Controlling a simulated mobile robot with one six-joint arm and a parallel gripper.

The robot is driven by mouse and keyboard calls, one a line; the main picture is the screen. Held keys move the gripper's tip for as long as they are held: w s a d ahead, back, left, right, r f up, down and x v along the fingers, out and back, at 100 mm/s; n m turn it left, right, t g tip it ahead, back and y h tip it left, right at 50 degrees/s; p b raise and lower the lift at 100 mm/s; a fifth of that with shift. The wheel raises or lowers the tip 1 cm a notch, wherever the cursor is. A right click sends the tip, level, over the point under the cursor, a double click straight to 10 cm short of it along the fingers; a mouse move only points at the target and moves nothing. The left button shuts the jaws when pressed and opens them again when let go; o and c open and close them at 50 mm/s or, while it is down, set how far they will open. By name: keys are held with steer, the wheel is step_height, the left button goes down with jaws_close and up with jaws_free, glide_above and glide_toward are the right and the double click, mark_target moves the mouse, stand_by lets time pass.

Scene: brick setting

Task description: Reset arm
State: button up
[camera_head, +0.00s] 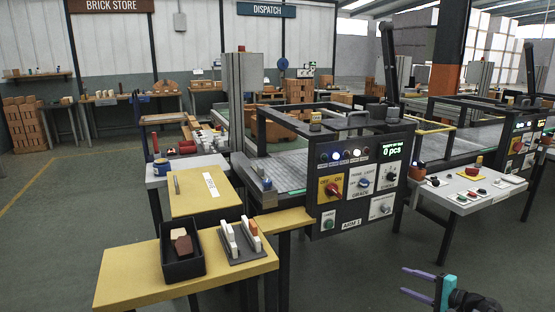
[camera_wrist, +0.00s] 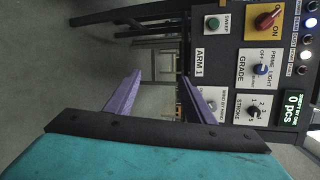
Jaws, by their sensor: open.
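My gripper (camera_head: 419,284) is at the lower right of the head view, with purple fingers and a teal body. It is over the floor, to the right of the yellow table and in front of the machine. In the wrist view my gripper (camera_wrist: 158,98) has its two purple fingers spread well apart, with nothing between them. The machine's control panel (camera_head: 362,185) faces my arm and shows beyond the fingers in the wrist view (camera_wrist: 232,75), turned sideways. Its small display reads 0 pcs. Most of my arm is out of view.
A yellow table (camera_head: 130,277) at the front left bears a black bin (camera_head: 184,271) with brown pieces and a grey rack (camera_head: 262,249) with white and orange pieces. A white side table (camera_head: 502,203) with buttons stands at right. Open floor (camera_head: 350,270) lies between.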

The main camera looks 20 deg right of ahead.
steer(key=w+a+f+n+g+y+p, duration=0.1)
steer(key=w+a+f+n+g+y, duration=0.25)
steer(key=a, duration=0.65)
steer(key=w+a+f+m+g+p, duration=0.15)
steer(key=w+a+f, duration=0.25)
steer(key=a+f, duration=0.4)
steer(key=s+a+f+n+g+p, duration=0.1)
steer(key=a+f+n+g, duration=0.2)
steer(key=a, duration=0.6)
steer(key=s+a+f+n+g+p, duration=0.1)
steer(key=a+f+g, duration=0.1)
steer(key=a+f, duration=0.5)
steer(key=s+a+f+n+g+h+p, duration=0.1)
steer(key=s+a+f+n+g, duration=0.2)
steer(key=a, duration=0.5)
steer(key=s+a+f+n+g+p, duration=0.1)
steer(key=s+a+n+g, duration=0.15)
steer(key=s+a, duration=0.45)
steer(key=s+a+f+n+g+h+p, duration=0.1)
steer(key=s+a+n+g+h, duration=0.1)
steer(key=s, duration=0.5)
steer(key=s+a+n+g+h+p, duration=0.1)
steer(key=s+a+n+g+h, duration=0.1)
steer(key=s+a+n+h, duration=0.2)
steer(key=shift+s+a+f+p, duration=0.4)
steer(key=shift+s+a, duration=0.5)
steer(key=shift+s, duration=0.55)
steer(key=shift+n+g, duration=0.25)
